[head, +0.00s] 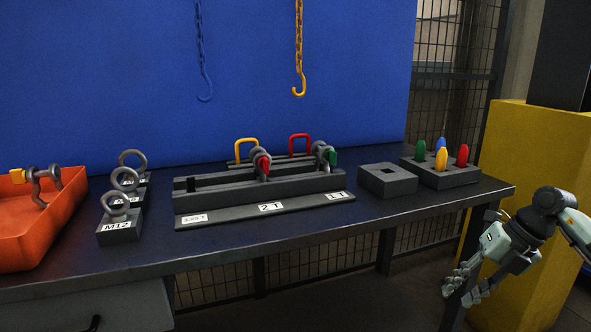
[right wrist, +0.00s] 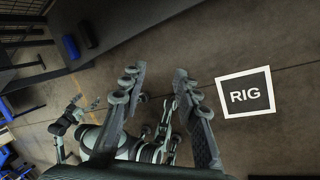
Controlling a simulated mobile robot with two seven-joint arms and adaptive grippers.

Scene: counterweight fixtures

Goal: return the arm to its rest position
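My right gripper (head: 460,294) hangs low at the right in the head view, beyond the bench's front right corner and pointing down. In the right wrist view my right gripper (right wrist: 155,76) has its two fingers apart, with only floor between them, so it is open and empty. My left gripper is not in the head view. In the right wrist view, pale arm parts of mine show at the lower left, possibly with the left gripper, too small to judge.
The bench (head: 270,245) carries an orange tray (head: 75,185), eye bolts on blocks, a stepped shackle rack (head: 260,190), a grey block with a square hole (head: 388,180) and a colored-peg block (head: 440,176). A yellow pillar (head: 520,150) stands behind my right arm. A RIG floor sign (right wrist: 245,94) shows. Two hooks hang behind.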

